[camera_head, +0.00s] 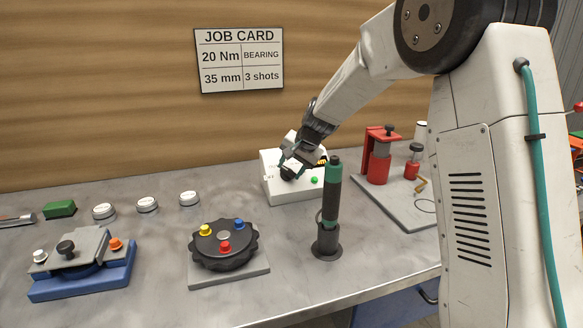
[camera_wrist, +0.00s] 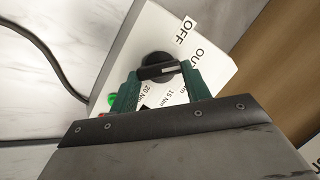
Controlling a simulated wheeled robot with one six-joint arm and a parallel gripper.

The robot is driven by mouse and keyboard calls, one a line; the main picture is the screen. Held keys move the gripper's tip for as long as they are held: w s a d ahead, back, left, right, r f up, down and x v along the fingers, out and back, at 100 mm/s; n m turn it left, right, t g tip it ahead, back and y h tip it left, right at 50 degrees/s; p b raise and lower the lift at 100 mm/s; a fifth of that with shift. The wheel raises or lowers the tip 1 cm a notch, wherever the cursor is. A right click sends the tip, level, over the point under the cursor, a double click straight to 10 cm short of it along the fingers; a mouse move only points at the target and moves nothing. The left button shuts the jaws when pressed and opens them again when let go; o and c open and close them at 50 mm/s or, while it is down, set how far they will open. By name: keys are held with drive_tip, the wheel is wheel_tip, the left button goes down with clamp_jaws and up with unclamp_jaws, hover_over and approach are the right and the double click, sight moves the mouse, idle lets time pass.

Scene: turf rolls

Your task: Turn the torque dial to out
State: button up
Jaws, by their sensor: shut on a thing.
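The torque dial (camera_wrist: 152,64) is a round black knob with a raised bar grip and a white mark on the bar's right half. It sits on a white box (camera_head: 308,190) on the bench. My gripper (camera_wrist: 160,73) has its green fingers shut on the bar, one at each end. In the head view my gripper (camera_head: 292,163) reaches the box from above, and partly hides the dial. Labels OFF, OU, 15 Nm and 20 Nm show around the dial; some are partly covered. Which label the white mark points to I cannot tell.
A green light (camera_head: 314,180) is on the box. A green and black screwdriver (camera_head: 331,200) stands upright in a dark holder in front. A round black fixture (camera_head: 224,262) and blue vise (camera_head: 85,275) are left; a red press (camera_head: 378,160) is right. A job card (camera_head: 239,60) reads 20 Nm.

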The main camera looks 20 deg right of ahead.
idle(0.3)
drive_tip(key=o, duration=1)
drive_tip(key=v, duration=0.7)
drive_tip(key=shift+s+r, duration=0.15)
drive_tip(key=shift+r, duration=0.2)
